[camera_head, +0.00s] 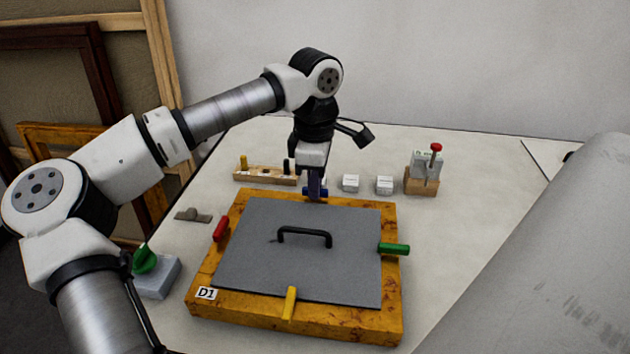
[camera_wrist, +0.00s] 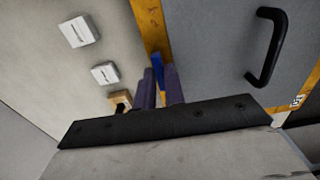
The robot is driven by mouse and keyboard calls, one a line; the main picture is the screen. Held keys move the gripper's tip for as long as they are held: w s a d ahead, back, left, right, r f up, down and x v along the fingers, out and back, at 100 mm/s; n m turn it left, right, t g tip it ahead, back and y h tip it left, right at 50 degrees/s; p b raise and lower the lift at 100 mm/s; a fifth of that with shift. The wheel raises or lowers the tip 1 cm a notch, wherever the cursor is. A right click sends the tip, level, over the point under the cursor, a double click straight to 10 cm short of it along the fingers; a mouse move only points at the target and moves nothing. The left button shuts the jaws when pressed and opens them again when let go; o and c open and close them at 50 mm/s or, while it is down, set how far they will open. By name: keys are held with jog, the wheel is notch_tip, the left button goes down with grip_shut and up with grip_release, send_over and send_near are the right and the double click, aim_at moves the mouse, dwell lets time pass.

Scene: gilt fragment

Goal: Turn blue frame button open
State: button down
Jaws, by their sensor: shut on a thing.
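The orange-brown wooden frame (camera_head: 350,325) marked D1 lies flat on the table. A grey panel (camera_head: 300,270) with a black handle (camera_head: 304,232) covers its middle. The blue button (camera_head: 323,192) is at the frame's far edge, partly hidden by my gripper. My gripper (camera_head: 315,192) comes down from above and is shut on the blue button. In the wrist view the blue button (camera_wrist: 158,68) shows between the two dark purple fingers. Its exact angle to the panel edge is hard to tell. The red button (camera_head: 221,229), green button (camera_head: 394,249) and yellow button (camera_head: 289,303) sit on the other sides.
Behind the frame are a wooden rack (camera_head: 264,176), two small white blocks (camera_head: 350,184) and a wooden holder (camera_head: 421,183) with a red-topped tool. A grey box with a green knob (camera_head: 145,260) is at the left. The table is clear to the frame's right.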

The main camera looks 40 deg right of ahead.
jog(key=c, duration=1.5)
grip_release()
jog(key=shift+r, duration=0.15)
notch_tip(320, 180, up, 14)
jog(key=shift+f, duration=0.2)
